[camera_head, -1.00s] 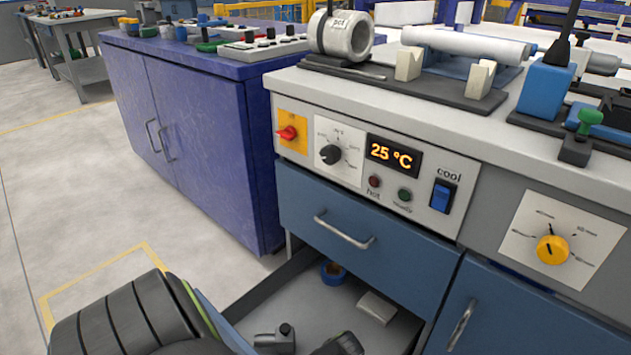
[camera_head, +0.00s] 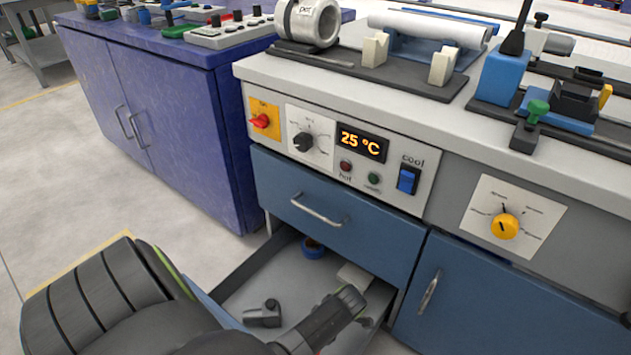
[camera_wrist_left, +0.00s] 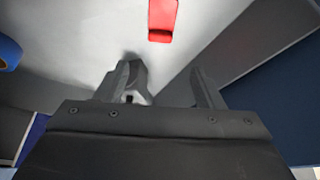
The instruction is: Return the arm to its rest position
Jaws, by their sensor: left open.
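My left arm comes in from the lower left in the head view. Its dark gripper (camera_head: 350,298) is over the open drawer (camera_head: 240,292) below the workbench. In the left wrist view the two fingers of the gripper (camera_wrist_left: 166,78) stand apart, with nothing visible between them. The pale drawer floor (camera_wrist_left: 85,60) lies beyond the fingers. A red piece (camera_wrist_left: 163,22) shows past the fingertips, apart from them. My right gripper is in neither view.
The drawer holds a blue tape roll (camera_head: 313,249), a pale block (camera_head: 353,275) and a dark grey part (camera_head: 264,315). Above it is a closed blue drawer (camera_head: 330,215) with a handle. The workbench top (camera_head: 345,95) carries pipe fixtures. A purple cabinet (camera_head: 165,130) stands left; open floor (camera_head: 60,190) lies further left.

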